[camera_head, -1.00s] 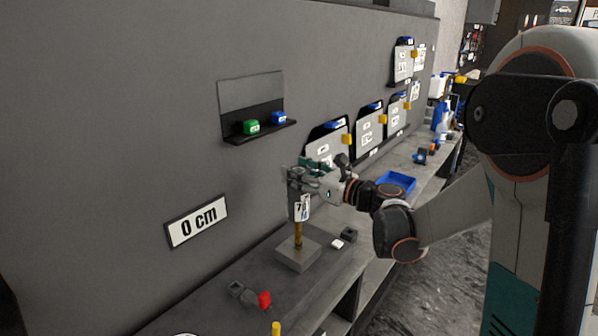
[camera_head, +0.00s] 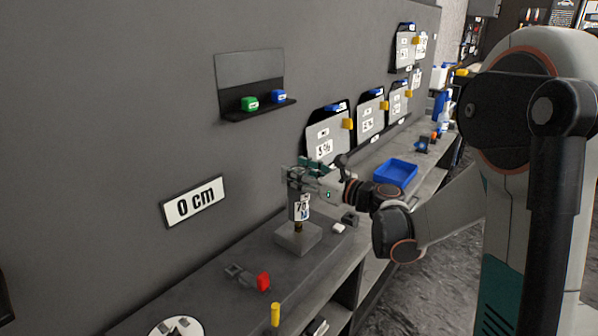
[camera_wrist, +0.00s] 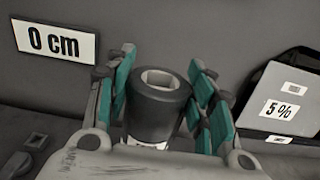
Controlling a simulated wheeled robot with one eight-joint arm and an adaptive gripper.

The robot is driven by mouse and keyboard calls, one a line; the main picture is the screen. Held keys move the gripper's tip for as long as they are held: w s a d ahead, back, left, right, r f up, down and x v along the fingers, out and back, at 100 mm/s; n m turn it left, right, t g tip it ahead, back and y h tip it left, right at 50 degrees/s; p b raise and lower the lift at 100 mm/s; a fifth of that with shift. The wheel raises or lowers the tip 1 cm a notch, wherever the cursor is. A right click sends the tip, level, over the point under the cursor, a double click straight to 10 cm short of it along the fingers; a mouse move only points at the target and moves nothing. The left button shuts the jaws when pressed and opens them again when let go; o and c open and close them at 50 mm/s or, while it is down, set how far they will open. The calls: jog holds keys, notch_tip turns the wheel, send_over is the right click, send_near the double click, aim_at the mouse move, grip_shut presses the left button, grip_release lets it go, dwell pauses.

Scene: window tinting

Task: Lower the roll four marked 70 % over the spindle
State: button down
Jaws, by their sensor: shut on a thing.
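The dark roll (camera_head: 299,207), with a white label that seems to read 70 %, stands upright in my gripper (camera_head: 302,176). In the wrist view my gripper (camera_wrist: 160,95) has its green-padded fingers on both sides of the roll (camera_wrist: 154,110), whose top shows a squarish hole. The brass spindle (camera_head: 298,227) rises from a grey square block (camera_head: 297,240) on the bench. Only a short lower part of the spindle shows below the roll, so the roll appears to be around its upper part. The fit inside is hidden.
A "0 cm" sign (camera_head: 195,201) is on the wall at left. A red-ended tool (camera_head: 262,281) and a yellow peg (camera_head: 275,314) are at the front. A small white item (camera_head: 338,228) and a blue tray (camera_head: 396,173) lie to the right.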

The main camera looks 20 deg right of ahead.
jog(key=shift+f+b, duration=1.7)
jog(key=shift+f, duration=0.75)
jog(key=c, duration=0.6)
grip_release()
jog(key=shift+c, duration=0.2)
